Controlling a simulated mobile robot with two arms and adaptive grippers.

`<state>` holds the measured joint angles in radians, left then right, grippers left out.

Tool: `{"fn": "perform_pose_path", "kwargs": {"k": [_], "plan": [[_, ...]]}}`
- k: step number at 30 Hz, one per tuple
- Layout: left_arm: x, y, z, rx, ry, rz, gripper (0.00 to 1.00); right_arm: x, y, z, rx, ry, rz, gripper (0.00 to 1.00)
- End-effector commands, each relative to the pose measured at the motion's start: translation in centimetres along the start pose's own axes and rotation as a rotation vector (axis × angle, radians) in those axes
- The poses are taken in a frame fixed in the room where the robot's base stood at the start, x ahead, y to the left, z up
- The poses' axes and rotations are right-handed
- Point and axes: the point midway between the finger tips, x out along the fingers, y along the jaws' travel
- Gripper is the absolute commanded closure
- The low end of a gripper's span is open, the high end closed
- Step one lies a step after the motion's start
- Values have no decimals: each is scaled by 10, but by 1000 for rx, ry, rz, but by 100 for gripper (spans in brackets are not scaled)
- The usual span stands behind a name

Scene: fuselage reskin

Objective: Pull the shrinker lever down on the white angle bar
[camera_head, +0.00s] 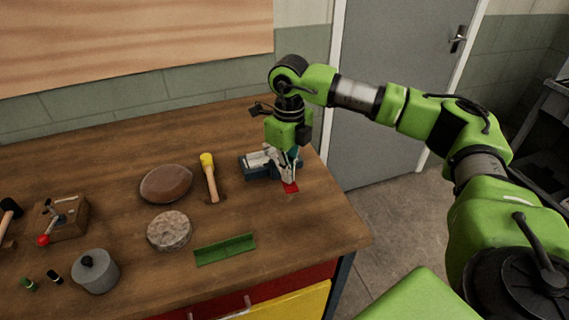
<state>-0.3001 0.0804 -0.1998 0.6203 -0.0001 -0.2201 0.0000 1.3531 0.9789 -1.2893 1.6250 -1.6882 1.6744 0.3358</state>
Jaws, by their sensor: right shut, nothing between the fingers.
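My right gripper (291,178) points down at the right end of the bench, over the right side of a dark blue bench tool (252,172), which looks like the shrinker. It is shut, with nothing seen in it. A pale white-grey piece (262,158), possibly the white angle bar, lies on the tool's top; the gripper partly hides this area. A red flat part (290,188) shows just below the fingertips; I cannot tell whether it is the lever's handle or whether the fingers touch it. My left gripper is not in view.
The wooden bench (110,190) also holds a mallet (209,176), a brown oval pad (166,183), a grey round block (170,231), a green angle bar (225,248), a grey pot (96,272) and a red-knobbed tool (66,219). A grey door (390,90) stands behind.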

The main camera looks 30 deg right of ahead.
Motion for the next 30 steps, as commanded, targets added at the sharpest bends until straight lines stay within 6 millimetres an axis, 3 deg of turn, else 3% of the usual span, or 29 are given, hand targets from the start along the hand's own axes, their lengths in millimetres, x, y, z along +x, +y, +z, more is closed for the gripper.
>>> {"fn": "perform_pose_path", "kwargs": {"k": [30], "plan": [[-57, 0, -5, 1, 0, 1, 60, -84, 0, 0, -1, 2, 1, 100]]}}
